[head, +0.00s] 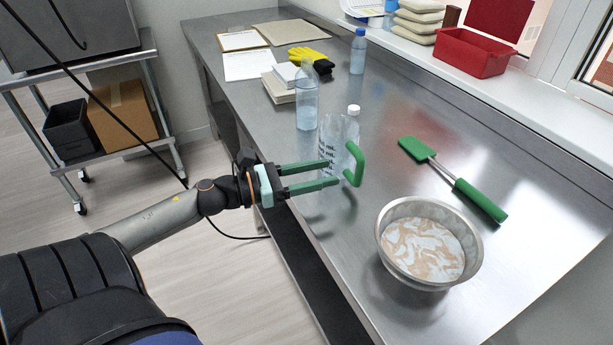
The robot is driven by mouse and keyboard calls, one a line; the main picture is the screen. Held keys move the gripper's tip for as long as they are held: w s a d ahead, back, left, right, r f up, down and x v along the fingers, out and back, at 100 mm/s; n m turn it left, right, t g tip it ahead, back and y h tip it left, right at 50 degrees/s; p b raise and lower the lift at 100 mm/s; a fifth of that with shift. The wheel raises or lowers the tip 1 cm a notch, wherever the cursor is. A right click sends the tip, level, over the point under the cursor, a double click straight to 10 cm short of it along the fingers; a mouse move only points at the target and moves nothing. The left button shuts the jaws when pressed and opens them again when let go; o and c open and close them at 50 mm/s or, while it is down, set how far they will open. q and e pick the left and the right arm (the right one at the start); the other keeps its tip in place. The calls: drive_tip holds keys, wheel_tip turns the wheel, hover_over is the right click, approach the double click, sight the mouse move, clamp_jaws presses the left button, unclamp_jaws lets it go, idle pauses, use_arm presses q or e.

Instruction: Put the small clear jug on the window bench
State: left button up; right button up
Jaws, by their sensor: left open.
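The small clear jug (335,134) with black markings and a green handle (356,164) stands upright on the steel bench (385,125) below the window. My left gripper (332,172) reaches in from the left with its green fingers open. The fingertips overlap the jug's lower part in the head view; I cannot tell whether they touch it. The jug's base is partly hidden by the fingers. My right gripper is not in view.
A steel bowl (384,254) of swirled mix and a green spatula (480,200) lie to the right. Clear bottles (306,100) stand behind the jug, with a yellow glove (308,57) beyond. A red box (470,58) sits on the sill. Bench between jug and spatula is clear.

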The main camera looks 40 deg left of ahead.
use_arm(q)
drive_tip(key=shift+v, duration=1.35)
